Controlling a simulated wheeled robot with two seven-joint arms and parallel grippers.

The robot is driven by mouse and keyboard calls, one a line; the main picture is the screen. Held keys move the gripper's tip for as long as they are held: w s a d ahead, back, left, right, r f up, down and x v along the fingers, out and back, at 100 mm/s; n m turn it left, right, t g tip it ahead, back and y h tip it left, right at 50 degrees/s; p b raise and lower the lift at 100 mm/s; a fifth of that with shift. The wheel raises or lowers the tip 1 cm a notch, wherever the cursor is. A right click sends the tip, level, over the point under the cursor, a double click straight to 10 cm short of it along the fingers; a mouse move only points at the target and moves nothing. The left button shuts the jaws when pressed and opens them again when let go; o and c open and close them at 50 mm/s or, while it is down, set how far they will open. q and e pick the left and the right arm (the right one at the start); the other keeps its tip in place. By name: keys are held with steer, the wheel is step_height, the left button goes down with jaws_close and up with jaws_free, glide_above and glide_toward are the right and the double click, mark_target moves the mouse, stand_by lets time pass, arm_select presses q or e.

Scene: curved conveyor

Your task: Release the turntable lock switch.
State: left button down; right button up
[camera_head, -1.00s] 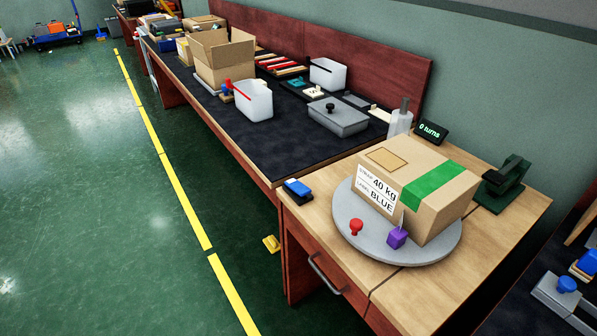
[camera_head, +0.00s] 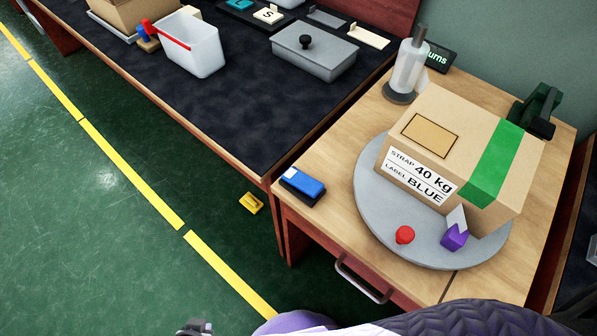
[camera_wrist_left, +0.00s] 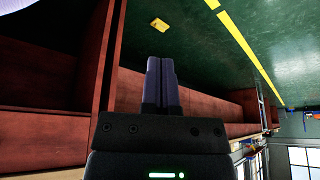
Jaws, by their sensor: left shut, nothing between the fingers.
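The turntable (camera_head: 395,215) is a round grey disc on the light wooden table, with a strapped cardboard box (camera_head: 420,140) on it. A red knob (camera_head: 404,235) and a purple piece (camera_head: 454,237) are near its front edge. A blue-topped black block (camera_head: 302,184) lies on the table's left edge; a yellow pedal-like piece (camera_head: 251,203) is on the floor below. I cannot tell which is the lock switch. My left gripper (camera_head: 195,327) is at the bottom edge, well apart from these. The left wrist view shows its fingers (camera_wrist_left: 160,65) shut and empty; the yellow piece appears beyond them.
A bench with a dark mat (camera_head: 260,110) holds a white bin (camera_head: 192,47) and a grey lidded box (camera_head: 314,51). A dispenser bottle (camera_head: 408,65) and a green-black device (camera_head: 537,108) stand behind the turntable. A drawer handle (camera_head: 363,278) sticks out in front. The floor left is clear.

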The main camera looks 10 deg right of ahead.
arm_select(q)
steer(key=w+d+r+m+t+h, duration=0.1)
steer(key=w+d+r+t+h, duration=0.1)
steer(key=w+d+r, duration=0.35)
steer(key=w+d+r+m+t+h, duration=0.1)
steer(key=w+d+r+t+h, duration=0.15)
steer(key=w+r, duration=0.5)
steer(key=d+r+m+h+b, duration=0.1)
steer(key=d+r+h, duration=0.2)
steer(key=d+r, duration=0.2)
steer(key=d+r+m+h, duration=0.2)
steer(key=d+r+h, duration=0.2)
steer(key=r, duration=0.8)
steer(key=shift+s+d+b, duration=0.4)
steer(key=shift+s+d, duration=0.05)
steer(key=shift+d, duration=0.6)
